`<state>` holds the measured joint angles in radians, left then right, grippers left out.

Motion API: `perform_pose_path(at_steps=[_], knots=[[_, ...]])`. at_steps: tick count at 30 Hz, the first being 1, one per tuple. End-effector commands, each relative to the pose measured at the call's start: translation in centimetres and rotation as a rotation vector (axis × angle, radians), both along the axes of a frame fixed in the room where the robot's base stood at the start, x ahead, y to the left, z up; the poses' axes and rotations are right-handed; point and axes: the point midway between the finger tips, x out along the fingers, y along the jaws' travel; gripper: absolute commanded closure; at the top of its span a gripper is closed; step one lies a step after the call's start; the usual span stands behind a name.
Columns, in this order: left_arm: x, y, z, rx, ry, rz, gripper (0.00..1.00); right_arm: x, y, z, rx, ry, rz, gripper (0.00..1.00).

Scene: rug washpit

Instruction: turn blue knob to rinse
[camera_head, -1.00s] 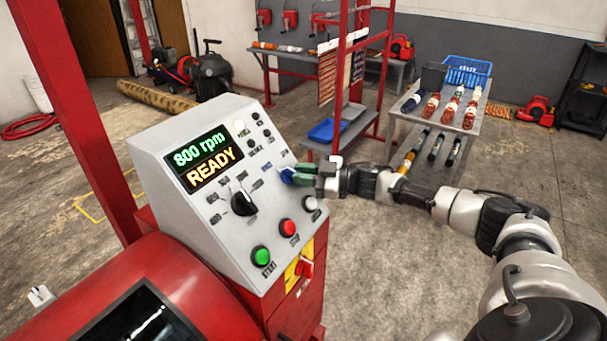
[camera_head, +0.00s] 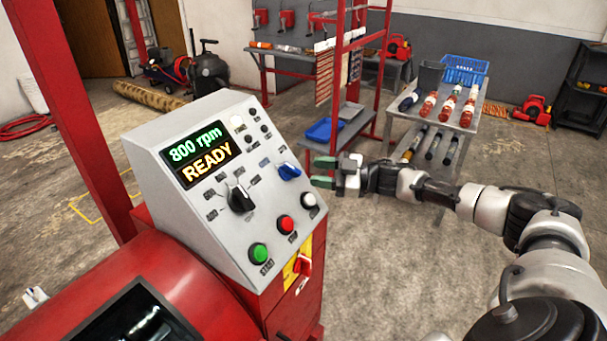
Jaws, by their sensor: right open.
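The blue knob (camera_head: 289,171) sits on the right part of the sloping grey control panel (camera_head: 205,232), in the head view. Its whole grip shows, lying slantwise across the panel; the small labels around it are too small to read. My right gripper (camera_head: 323,172) is just right of the knob, apart from it. Its two green-padded fingers are open with nothing between them.
The panel also bears a display (camera_head: 199,157) reading "800 rpm READY", a black knob (camera_head: 240,198), a green button (camera_head: 259,253), a red button (camera_head: 285,224) and a white button (camera_head: 308,199). A red post (camera_head: 85,120) stands left. Concrete floor lies open right of the panel.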

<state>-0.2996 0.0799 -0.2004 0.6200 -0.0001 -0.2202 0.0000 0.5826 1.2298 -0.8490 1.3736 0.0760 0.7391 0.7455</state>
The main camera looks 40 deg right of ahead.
Motion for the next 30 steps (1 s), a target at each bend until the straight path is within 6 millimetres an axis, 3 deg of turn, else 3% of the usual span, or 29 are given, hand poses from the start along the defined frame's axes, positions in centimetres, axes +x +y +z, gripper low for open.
perform_pose_path(at_steps=[4, 10, 30], knots=[[0.0, 0.0, -1.2, 0.0, 0.0, 0.0, 1.0, -2.2, -2.0, -0.4, -0.003, 0.004, -0.001, 0.57], [0.0, 0.0, -1.7, 0.0, 0.0, 0.001, 1.0, -3.7, -3.5, -0.2, 0.0, 0.001, 0.0, 0.57], [0.0, 0.0, -1.7, 0.0, 0.0, 0.001, 1.0, -3.9, -3.7, 0.1, 0.001, -0.001, 0.001, 0.57]])
